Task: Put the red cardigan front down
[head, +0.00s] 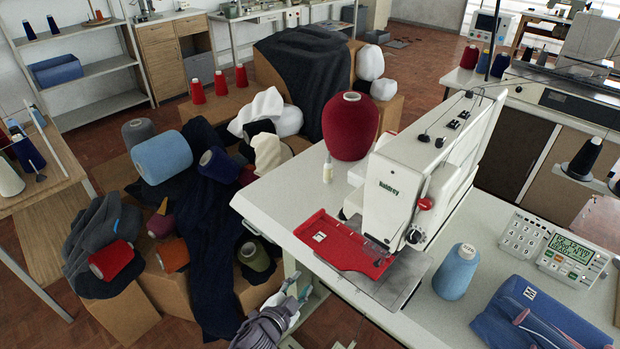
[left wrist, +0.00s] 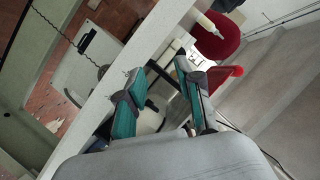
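The red cardigan front (head: 343,244) is a flat red piece with a small white label. It lies on the sewing table, its right part next to the white machine's needle area. A small red edge (left wrist: 225,73), probably the same piece, shows behind one finger in the left wrist view. My left gripper (head: 298,288) is in front of the table's near left edge, below and apart from the red piece. Its teal-padded fingers stand apart with nothing between them in the left wrist view (left wrist: 160,88). My right gripper is not in view.
The white sewing machine (head: 408,180) stands right of the red piece. A big red cone (head: 350,126) and small bottle (head: 328,170) stand behind it. A blue cone (head: 456,271), control boxes (head: 570,259) and folded blue fabric (head: 530,318) occupy the right. Yarn-laden boxes (head: 128,315) crowd the left.

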